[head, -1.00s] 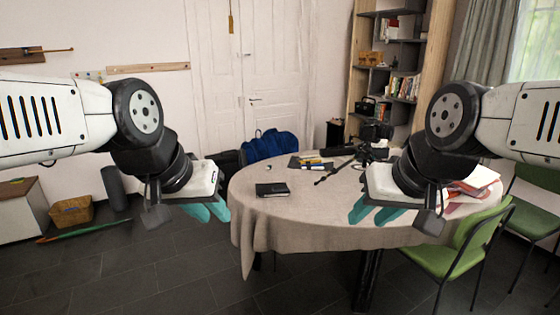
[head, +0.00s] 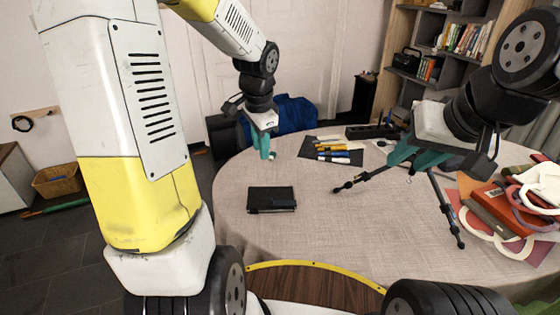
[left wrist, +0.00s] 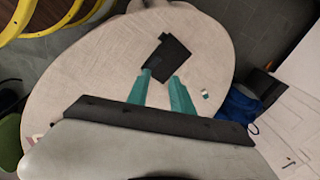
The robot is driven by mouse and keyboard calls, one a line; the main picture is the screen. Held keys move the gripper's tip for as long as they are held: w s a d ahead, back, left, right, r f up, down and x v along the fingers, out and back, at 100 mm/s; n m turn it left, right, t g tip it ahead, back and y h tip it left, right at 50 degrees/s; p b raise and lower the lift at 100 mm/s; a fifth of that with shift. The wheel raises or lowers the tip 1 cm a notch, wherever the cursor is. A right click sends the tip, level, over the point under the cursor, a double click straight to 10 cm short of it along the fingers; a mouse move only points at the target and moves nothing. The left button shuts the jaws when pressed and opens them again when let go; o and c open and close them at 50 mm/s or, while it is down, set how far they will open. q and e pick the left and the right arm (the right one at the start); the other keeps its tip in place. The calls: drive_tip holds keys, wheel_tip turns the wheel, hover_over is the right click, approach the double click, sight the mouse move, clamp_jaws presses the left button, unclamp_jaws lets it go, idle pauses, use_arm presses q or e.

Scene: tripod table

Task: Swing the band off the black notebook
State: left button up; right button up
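The black notebook (head: 271,199) lies flat and closed on the table, left of its middle. It also shows in the left wrist view (left wrist: 168,57), just beyond my fingertips. I cannot make out the band apart from the dark cover; a small dark tab sticks out at one corner in the wrist view. My left gripper (head: 264,154) hangs above the table behind the notebook in the head view, fingers down. In the wrist view its teal fingers (left wrist: 160,78) are apart with nothing between them. My right gripper (head: 411,163) is open above the black tripod.
The tripod (head: 359,181) lies with legs spread on the round cloth-covered table (head: 300,232). Pens on a dark mat (head: 333,151) are at the back. Red books and papers (head: 510,205) crowd the right side. The cloth around the notebook is clear.

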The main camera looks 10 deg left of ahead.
use_arm(q)
drive_tip(key=w+f+m+g, duration=0.1)
drive_tip(key=w+f+m, duration=0.2)
drive_tip(key=w+f, duration=0.35)
drive_tip(key=m+g, duration=0.1)
drive_tip(key=m, duration=0.2)
approach(271, 194)
drive_tip(key=shift+s+d+f, duration=0.2)
drive_tip(key=shift+s+f, duration=1.05)
drive_tip(key=shift+f, duration=0.1)
drive_tip(key=shift+s+d+f, duration=0.2)
drive_tip(key=shift+s+f, duration=1.05)
drive_tip(key=shift+f, duration=0.1)
drive_tip(key=shift+c, duration=0.5)
drive_tip(key=c, duration=0.3)
